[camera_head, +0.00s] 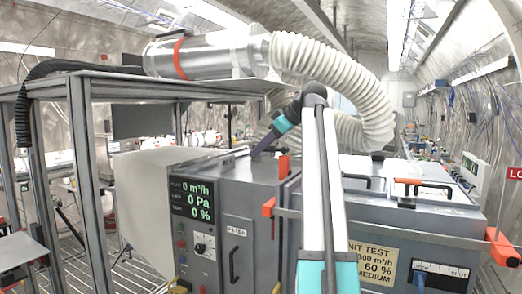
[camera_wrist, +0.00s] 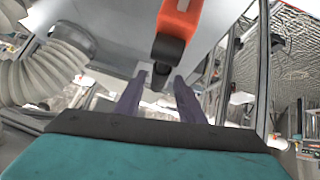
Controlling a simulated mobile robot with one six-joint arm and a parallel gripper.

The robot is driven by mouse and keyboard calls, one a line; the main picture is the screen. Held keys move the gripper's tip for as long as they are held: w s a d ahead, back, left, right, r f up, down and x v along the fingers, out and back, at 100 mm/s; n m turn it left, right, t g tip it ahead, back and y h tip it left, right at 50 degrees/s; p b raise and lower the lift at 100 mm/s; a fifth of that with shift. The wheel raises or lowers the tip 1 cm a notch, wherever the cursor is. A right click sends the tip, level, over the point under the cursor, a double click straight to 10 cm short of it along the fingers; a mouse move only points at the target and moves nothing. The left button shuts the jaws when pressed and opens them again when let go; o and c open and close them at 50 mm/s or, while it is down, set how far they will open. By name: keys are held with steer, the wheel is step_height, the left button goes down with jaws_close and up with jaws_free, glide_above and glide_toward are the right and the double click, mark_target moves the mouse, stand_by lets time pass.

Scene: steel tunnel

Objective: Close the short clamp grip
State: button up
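An orange clamp grip with a black end (camera_wrist: 180,22) is at the top centre of the wrist view. Its black end hangs just ahead of and between my fingertips, and I cannot tell whether they touch it. My gripper (camera_wrist: 161,76) has its two dark purple fingers apart. In the head view my gripper (camera_head: 240,157) points down and left over the top of the grey cabinet (camera_head: 240,200). An upright orange grip (camera_head: 283,167) stands at the cabinet's right edge, close to my gripper. I cannot tell for certain that it is the same grip.
Another orange grip (camera_head: 268,207) is on the cabinet front. The grey test unit (camera_head: 420,215) at right carries an orange-handled clamp (camera_head: 408,182) and an orange end piece (camera_head: 503,248). A ribbed white hose (camera_head: 340,85) arches behind my arm. A metal frame table (camera_head: 80,140) stands at left.

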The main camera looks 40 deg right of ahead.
steer(key=b+v, duration=0.2)
steer(key=v, duration=1)
steer(key=shift+r, duration=0.15)
